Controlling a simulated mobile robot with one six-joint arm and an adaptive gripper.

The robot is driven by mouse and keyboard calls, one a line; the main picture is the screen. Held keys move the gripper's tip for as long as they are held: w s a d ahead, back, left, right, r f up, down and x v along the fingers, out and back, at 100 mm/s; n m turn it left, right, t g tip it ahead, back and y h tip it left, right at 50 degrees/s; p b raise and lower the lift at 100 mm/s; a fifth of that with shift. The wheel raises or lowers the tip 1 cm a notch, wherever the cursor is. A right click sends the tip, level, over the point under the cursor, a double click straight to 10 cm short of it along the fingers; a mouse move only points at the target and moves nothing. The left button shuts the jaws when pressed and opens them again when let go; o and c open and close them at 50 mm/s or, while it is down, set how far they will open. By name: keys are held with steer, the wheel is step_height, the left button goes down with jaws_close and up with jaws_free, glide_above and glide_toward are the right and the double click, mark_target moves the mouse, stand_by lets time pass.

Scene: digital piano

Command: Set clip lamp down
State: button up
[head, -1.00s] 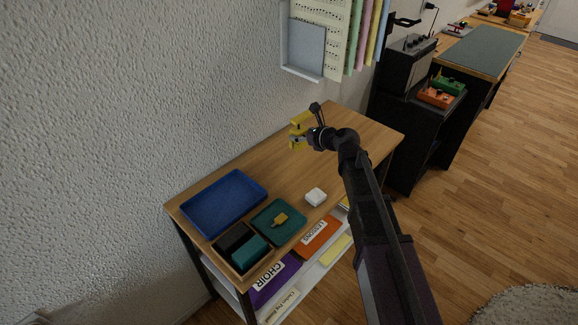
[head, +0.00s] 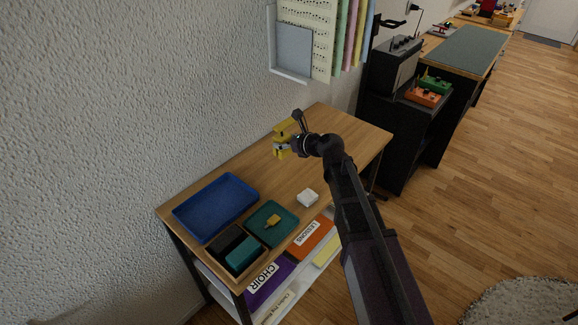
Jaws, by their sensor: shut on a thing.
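The clip lamp (head: 281,151) is a small yellow thing at the far part of the wooden table (head: 335,128). My gripper (head: 291,147) is shut on it from the right, and my dark arm reaches in from the lower right. The lamp is upright in the picture, over the tabletop near the wall. I cannot tell whether its base touches the wood. The gripper hides part of its right side.
The table's right end is clear. A wall holder (head: 287,74) hangs above.

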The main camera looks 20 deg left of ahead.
mark_target(290, 152)
steer(key=s+d, duration=0.2)
steer(key=s, duration=0.5)
steer(key=s+d, duration=0.3)
steer(key=s, duration=0.4)
steer(key=shift+d, duration=0.35)
steer(key=shift+w, duration=0.15)
steer(key=w+a, duration=0.1)
steer(key=w, duration=0.4)
steer(key=w+a+f+b, duration=0.1)
steer(key=w+a, duration=0.1)
steer(key=w, duration=0.3)
steer(key=w+a, duration=0.2)
steer(key=w, duration=0.3)
steer(key=shift+f+b, duration=0.3)
steer(key=shift+f, duration=0.1)
steer(key=shift+f+b, duration=1.65)
steer(key=shift+b, duration=0.15)
steer(key=shift+f, duration=0.15)
steer(key=o, duration=0.9)
steer(key=shift+o, duration=0.2)
